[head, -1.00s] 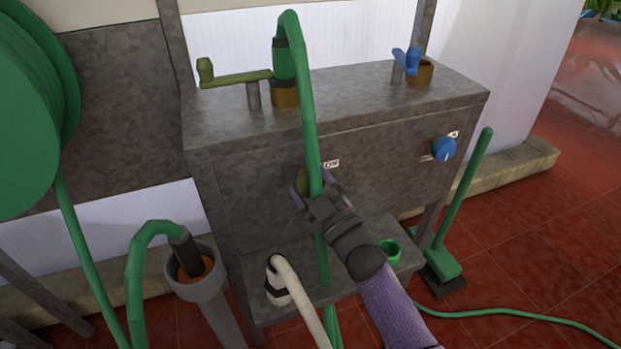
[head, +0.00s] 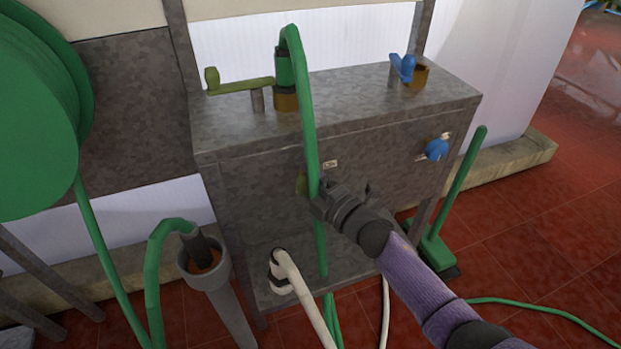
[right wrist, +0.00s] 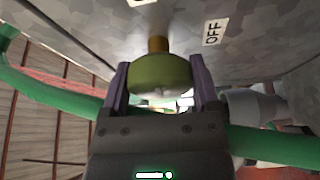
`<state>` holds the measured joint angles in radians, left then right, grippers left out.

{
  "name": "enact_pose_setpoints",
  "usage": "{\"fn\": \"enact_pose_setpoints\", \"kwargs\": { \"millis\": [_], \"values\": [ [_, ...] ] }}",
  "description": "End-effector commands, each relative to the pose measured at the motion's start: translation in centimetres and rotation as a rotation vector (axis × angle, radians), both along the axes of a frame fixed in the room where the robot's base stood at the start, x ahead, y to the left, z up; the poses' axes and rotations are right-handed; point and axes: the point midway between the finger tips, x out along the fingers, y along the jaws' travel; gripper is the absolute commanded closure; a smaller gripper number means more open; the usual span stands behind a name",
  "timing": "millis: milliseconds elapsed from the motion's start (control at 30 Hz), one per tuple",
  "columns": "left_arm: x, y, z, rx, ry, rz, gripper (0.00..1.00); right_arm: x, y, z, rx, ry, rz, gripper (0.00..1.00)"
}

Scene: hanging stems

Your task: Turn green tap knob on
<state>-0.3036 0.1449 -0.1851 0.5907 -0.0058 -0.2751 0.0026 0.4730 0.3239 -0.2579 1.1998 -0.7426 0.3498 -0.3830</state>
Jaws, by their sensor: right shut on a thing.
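The green tap knob (head: 301,184) is a round olive knob on the front of the grey metal cabinet (head: 250,165), partly hidden by the green hose in the head view. In the right wrist view the knob (right wrist: 160,72) sits between my two purple fingers, on a brass stem. My right gripper (right wrist: 159,82) is shut on it; in the head view the gripper (head: 320,200) reaches in from the lower right. An OFF label (right wrist: 213,32) is right of the knob in the wrist view; another label at the top edge is cut off. My left gripper is not in view.
A green hose (head: 309,130) hangs down in front of the cabinet beside my gripper. A blue knob (head: 437,149) is on the cabinet's right side. Green (head: 240,85) and blue (head: 402,67) levers stand on top. A white pipe (head: 300,290) and a green broom (head: 455,200) are nearby.

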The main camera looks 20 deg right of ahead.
Motion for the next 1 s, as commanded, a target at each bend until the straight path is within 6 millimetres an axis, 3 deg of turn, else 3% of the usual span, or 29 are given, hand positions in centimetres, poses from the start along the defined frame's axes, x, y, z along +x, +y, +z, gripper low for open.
{"fn": "enact_pose_setpoints", "kwargs": {
  "millis": [300, 800, 833, 900, 1000],
  "values": [
    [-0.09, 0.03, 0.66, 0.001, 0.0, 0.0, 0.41, -0.01, 0.02, 0.02, -0.093, -0.003, 0.001, 0.8],
    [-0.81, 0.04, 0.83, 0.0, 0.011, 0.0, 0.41, -0.02, 0.03, -0.08, -0.108, -0.003, 0.0, 0.8],
    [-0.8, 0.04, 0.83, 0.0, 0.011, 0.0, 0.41, -0.02, 0.03, -0.08, -0.108, -0.003, 0.0, 0.15],
    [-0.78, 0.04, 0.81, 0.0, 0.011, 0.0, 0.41, -0.02, 0.03, -0.07, -0.108, -0.003, 0.0, 0.0],
    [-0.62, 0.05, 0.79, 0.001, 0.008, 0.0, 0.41, -0.01, 0.02, -0.05, -0.108, -0.003, 0.0, 0.0]
  ]
}}
